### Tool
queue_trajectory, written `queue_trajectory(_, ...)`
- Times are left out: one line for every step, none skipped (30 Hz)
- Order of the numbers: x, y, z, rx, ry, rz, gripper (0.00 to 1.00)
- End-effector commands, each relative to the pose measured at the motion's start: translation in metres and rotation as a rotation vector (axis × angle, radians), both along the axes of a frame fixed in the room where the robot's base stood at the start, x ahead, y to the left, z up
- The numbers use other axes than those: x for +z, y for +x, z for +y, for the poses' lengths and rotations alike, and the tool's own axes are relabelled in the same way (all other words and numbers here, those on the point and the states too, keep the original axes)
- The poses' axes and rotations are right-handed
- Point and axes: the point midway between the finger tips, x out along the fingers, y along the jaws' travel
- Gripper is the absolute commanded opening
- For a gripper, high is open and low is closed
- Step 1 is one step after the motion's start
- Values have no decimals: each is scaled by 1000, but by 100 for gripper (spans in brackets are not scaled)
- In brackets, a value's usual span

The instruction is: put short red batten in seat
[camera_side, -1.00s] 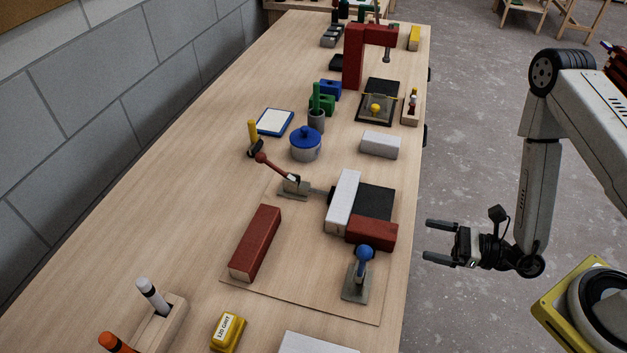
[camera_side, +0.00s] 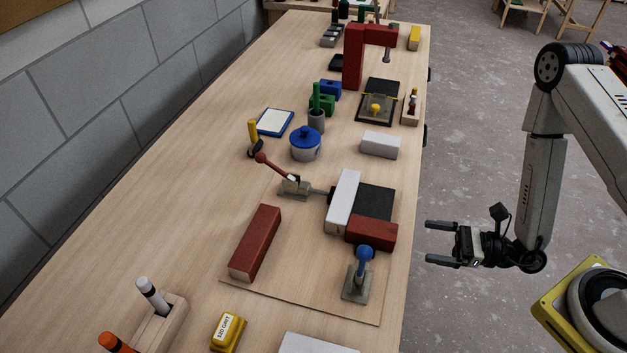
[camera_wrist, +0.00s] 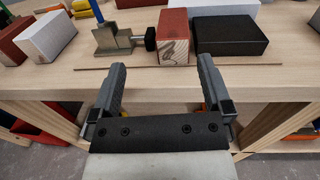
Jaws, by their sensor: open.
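The short red batten (camera_side: 371,235) lies flat on the board along the near side of the black block (camera_side: 375,202), its left end at the white batten (camera_side: 343,203). The wrist view shows its marked end face (camera_wrist: 174,50) beside the black block (camera_wrist: 230,36); whether they touch is unclear. The blue-knobbed clamp (camera_side: 358,278) stands on its near side, its dark tip (camera_wrist: 150,38) close to the batten. My gripper (camera_side: 428,242) is open and empty, off the bench's right edge; in the wrist view its fingers (camera_wrist: 161,66) point toward the batten.
A longer red batten (camera_side: 256,243) lies at the board's left. A red-handled clamp (camera_side: 290,184) stands behind it, its rod toward the white batten. A white block (camera_side: 380,144) and blue-lidded pot (camera_side: 305,143) stand farther back. The bench edge (camera_wrist: 180,85) lies just ahead of my fingers.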

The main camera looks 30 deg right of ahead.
Motion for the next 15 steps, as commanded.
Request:
queue_trajectory(4, -1, 4, 43, -6, -7, 100)
queue_trajectory(7, -2, 7, 73, -9, -10, 100)
queue_trajectory(11, -4, 11, 120, -17, -14, 100)
queue_trajectory(14, -6, 15, 159, -24, -19, 100)
queue_trajectory(17, -9, 18, 202, -33, -24, 100)
queue_trajectory(22, -13, 22, 263, -47, -29, 100)
queue_trajectory(25, -16, 26, 310, -61, -34, 100)
queue_trajectory(28, -20, 29, 360, -76, -40, 100)
queue_trajectory(31, -25, 33, 429, -99, -48, 100)
queue_trajectory(34, -29, 35, 478, -119, -54, 100)
queue_trajectory(36, -34, 37, 528, -140, -61, 100)
queue_trajectory(39, -40, 39, 596, -171, -69, 100)
queue_trajectory(41, -44, 40, 644, -197, -77, 100)
queue_trajectory(42, -49, 40, 692, -223, -84, 100)
queue_trajectory(44, -54, 40, 755, -261, -94, 100)
